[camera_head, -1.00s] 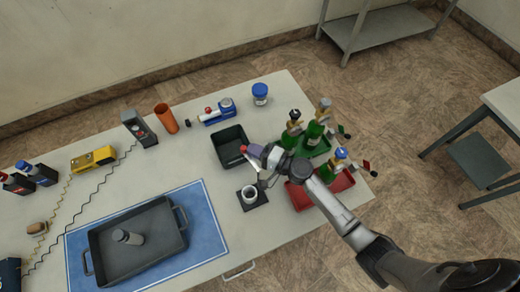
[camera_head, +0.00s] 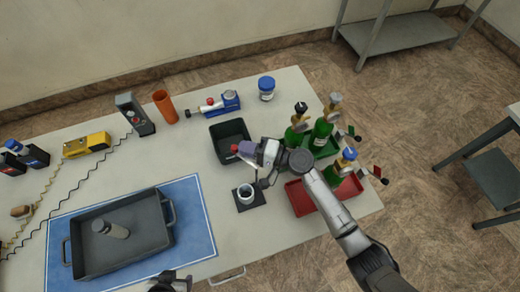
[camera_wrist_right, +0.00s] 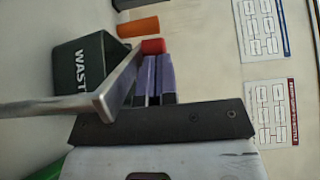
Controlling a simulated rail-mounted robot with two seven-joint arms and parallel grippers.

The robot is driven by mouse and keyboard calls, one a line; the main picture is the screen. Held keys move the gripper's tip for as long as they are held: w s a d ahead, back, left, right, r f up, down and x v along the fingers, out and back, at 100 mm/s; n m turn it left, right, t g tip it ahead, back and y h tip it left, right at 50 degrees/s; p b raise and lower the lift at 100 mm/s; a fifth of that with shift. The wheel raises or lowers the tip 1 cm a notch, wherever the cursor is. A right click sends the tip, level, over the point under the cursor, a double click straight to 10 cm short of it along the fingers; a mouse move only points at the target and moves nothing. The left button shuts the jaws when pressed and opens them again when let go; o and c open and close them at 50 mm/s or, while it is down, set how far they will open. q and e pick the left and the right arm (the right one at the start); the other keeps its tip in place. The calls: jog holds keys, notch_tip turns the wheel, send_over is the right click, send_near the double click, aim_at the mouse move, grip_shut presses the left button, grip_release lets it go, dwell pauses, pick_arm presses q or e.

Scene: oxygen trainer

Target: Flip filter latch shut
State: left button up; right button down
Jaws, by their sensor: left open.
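My right gripper (camera_head: 246,151) reaches in from the right, above the table between a dark bin and a small white cup on a black base (camera_head: 245,194). In the right wrist view its purple fingers (camera_wrist_right: 155,75) are close together at a bent metal bar with a red end (camera_wrist_right: 152,46). The bar appears held at that red end. My left gripper (camera_head: 170,282) is at the bottom edge, mostly cut off, in front of the blue mat. A blue device with a white cylinder and red knob (camera_head: 222,103) stands at the back. I cannot make out which part is the filter latch.
The dark bin (camera_head: 213,134) is just behind the right gripper. Green bottles (camera_head: 322,130) and a red tray (camera_head: 297,199) stand at right. A grey pan (camera_head: 76,250) sits on the blue mat (camera_head: 205,235). An orange cup (camera_head: 164,106) stands at the back.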

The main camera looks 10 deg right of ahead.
pick_arm(q)
jog(key=shift+f, duration=0.5)
jog(key=shift+b, duration=0.3)
pick_arm(e)
jog(key=shift+s+a+n+g, duration=0.1)
jog(key=shift+a+n+g, duration=0.2)
jog(key=shift+g, duration=0.1)
